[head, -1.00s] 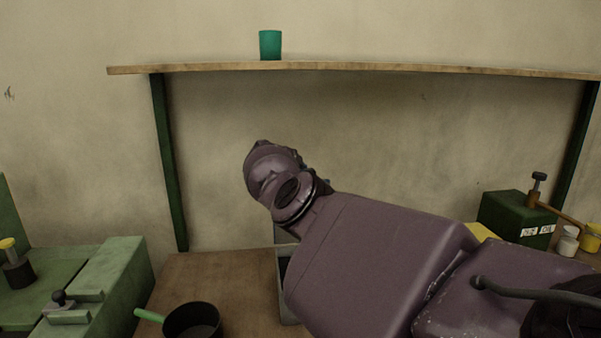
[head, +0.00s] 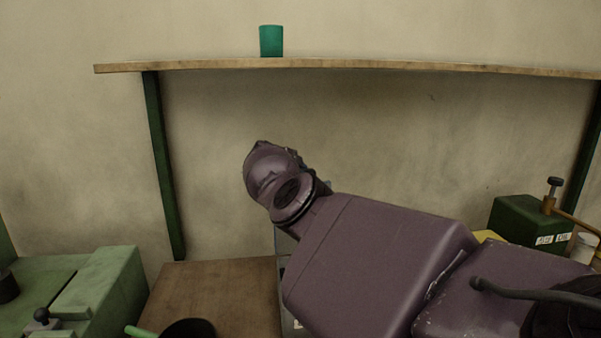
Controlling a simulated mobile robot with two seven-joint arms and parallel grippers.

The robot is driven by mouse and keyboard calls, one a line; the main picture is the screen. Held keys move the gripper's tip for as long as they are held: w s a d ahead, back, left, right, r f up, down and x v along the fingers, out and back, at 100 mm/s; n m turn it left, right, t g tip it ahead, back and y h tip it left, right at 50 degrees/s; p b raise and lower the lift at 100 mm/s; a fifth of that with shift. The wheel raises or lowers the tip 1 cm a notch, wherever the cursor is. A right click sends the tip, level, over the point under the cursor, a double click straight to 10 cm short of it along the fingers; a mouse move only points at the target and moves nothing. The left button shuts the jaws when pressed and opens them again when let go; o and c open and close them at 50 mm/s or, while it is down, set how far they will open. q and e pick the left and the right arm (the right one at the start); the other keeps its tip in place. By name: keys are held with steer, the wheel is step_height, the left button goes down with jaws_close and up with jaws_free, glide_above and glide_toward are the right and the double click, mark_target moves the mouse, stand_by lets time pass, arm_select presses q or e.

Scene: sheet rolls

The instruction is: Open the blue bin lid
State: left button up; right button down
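No blue bin or blue lid shows in the head view. My purple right arm (head: 375,255) comes in from the lower right and covers much of the middle of the picture. Its gripper is not in the picture. My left arm and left gripper are not in view either. A grey box-like thing (head: 281,243) shows only as a thin edge behind my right arm. I cannot tell what it is, as the arm hides most of it.
A wooden shelf (head: 200,66) on dark green posts holds a green cup (head: 271,41). A wooden bench top (head: 215,290) carries a dark pan (head: 190,329). A green machine (head: 100,290) stands left. A dark green box (head: 528,222) and a white pot (head: 584,246) stand right.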

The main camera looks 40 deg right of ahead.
steer(key=c, duration=1.1)
jaws_free()
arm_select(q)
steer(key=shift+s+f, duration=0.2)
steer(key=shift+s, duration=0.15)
